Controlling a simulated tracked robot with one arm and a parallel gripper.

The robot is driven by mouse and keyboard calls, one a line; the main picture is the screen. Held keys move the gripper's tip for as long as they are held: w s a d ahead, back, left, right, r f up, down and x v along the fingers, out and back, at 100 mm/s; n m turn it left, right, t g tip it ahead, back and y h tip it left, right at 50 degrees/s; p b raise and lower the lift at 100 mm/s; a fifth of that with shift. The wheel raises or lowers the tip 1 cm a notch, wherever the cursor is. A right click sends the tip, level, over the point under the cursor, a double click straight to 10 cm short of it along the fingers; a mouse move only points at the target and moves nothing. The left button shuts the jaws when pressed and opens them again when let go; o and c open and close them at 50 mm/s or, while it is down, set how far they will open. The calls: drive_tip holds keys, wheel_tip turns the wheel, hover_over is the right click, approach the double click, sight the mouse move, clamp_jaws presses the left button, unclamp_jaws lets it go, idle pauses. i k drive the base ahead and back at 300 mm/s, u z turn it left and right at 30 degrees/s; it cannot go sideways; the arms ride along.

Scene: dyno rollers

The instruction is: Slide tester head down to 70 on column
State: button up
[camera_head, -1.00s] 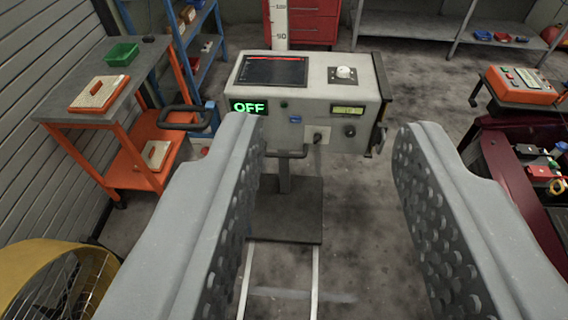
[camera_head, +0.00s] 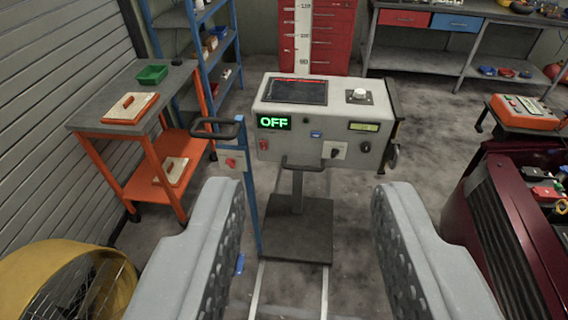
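The tester head (camera_head: 318,122) is a pale grey box with a dark screen, a green "OFF" display, knobs and a front handle (camera_head: 301,164). It stands ahead of my gripper on a dark post and base plate (camera_head: 297,232). The white scale column (camera_head: 303,38) rises behind it, with marks of about 90, 100 and 110 readable above the head; lower marks are hidden. My gripper (camera_head: 303,222) is open and empty, its two grey perforated fingers at the lower left and right, nearer to me than the head and apart from it.
A blue post with a black handle (camera_head: 216,128) and red switch stands just left of the head. An orange cart (camera_head: 138,120) is further left, a yellow fan (camera_head: 68,280) lower left. A dark red car body (camera_head: 500,220) is at right. Floor rails run between.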

sight(338, 119)
drive_tip(key=u, duration=0.25)
drive_tip(key=i, duration=1.3)
drive_tip(key=z, duration=0.4)
